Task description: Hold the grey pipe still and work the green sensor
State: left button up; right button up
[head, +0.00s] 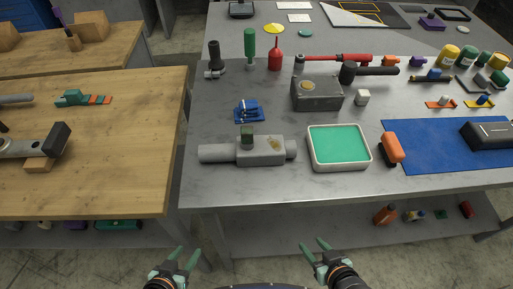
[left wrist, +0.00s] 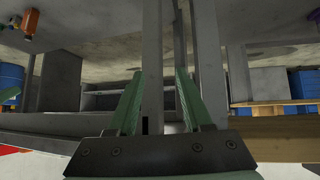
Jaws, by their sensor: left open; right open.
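The grey pipe (head: 217,153) lies on the grey metal table with a boxy grey body at its middle. My left gripper (head: 183,257) is open and empty, low in front of the table's front edge. It also shows in the left wrist view (left wrist: 158,95), its green fingers apart with nothing between them. My right gripper (head: 314,246) is open and empty, also in front of the table, below the tray. Both grippers are well apart from the pipe and the sensor.
A cream tray with a green inside (head: 369,150) stands right of the pipe, with an orange-and-black tool (head: 392,148) beside it. A blue clamp-like part (head: 249,111) and a grey metal box (head: 317,95) lie behind. A wooden table (head: 110,190) stands left. The table front is clear.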

pick_arm(q)
jog(key=shift+w+a, duration=0.1)
jog(key=shift+a, duration=0.35)
